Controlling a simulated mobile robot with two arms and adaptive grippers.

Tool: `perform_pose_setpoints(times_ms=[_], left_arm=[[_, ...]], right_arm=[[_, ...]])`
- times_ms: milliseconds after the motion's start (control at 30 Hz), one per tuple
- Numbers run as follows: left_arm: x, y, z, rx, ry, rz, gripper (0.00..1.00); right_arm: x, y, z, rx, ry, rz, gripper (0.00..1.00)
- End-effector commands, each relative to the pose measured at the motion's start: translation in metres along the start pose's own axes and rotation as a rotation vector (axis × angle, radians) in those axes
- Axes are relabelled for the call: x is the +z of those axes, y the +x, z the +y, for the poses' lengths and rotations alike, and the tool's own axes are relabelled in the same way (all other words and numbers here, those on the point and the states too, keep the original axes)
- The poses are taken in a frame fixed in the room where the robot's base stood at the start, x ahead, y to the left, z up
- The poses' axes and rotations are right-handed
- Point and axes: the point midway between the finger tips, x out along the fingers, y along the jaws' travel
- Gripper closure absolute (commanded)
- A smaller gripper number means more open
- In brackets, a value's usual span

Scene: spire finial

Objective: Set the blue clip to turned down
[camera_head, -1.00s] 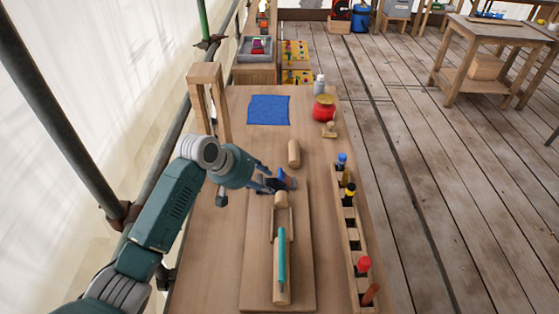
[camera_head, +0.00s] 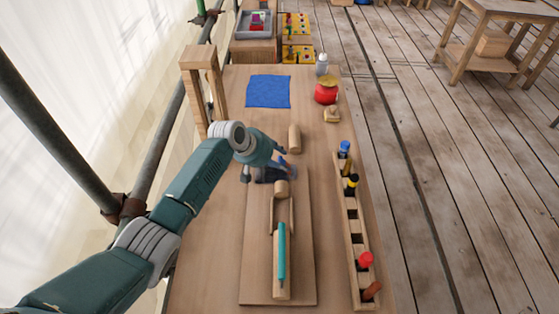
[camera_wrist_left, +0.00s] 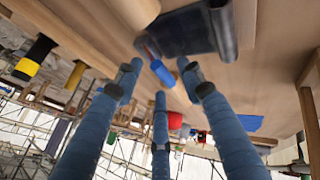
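The blue clip (camera_wrist_left: 161,72) shows in the left wrist view as a small blue tab beside a dark grey curved part (camera_wrist_left: 195,30). In the head view the blue and dark clip area (camera_head: 271,175) is at the far end of the wooden workpiece (camera_head: 281,187), partly covered by my left gripper (camera_head: 267,165). In the left wrist view my left gripper (camera_wrist_left: 160,82) has its three blue fingers spread around the tab, with gaps between them and it. Which way the clip is turned cannot be told. My right gripper is not in view.
A teal tool (camera_head: 281,250) lies along the workpiece on a wooden board (camera_head: 257,280). A rack (camera_head: 353,240) of tools stands to the right. A wooden cylinder (camera_head: 294,138), blue cloth (camera_head: 268,91), red jar (camera_head: 326,92) and wooden frame (camera_head: 189,88) are farther back.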

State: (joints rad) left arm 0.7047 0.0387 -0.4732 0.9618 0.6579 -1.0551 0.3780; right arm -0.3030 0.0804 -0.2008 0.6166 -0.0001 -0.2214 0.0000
Motion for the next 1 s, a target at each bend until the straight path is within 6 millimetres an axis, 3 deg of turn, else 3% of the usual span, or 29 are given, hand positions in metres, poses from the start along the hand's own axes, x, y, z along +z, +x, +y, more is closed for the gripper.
perform_pose_setpoints(times_ms=[167, 433, 633, 833, 1000], left_arm=[[0.001, 0.009, 0.000, -0.001, 0.000, -0.001, 0.61], [0.001, 0.010, 0.000, 0.000, 0.001, 0.000, 0.61], [0.001, 0.010, 0.000, -0.001, 0.000, 0.000, 1.00], [0.003, 0.013, -0.004, 0.016, -0.011, -0.003, 1.00], [0.006, 0.021, -0.019, 0.153, -0.071, -0.003, 1.00]], right_arm=[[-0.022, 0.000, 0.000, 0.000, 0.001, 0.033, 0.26], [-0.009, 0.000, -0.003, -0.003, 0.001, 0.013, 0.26], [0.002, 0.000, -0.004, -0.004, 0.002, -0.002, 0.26], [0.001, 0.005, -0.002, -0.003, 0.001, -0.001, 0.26], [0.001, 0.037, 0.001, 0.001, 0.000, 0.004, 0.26]])
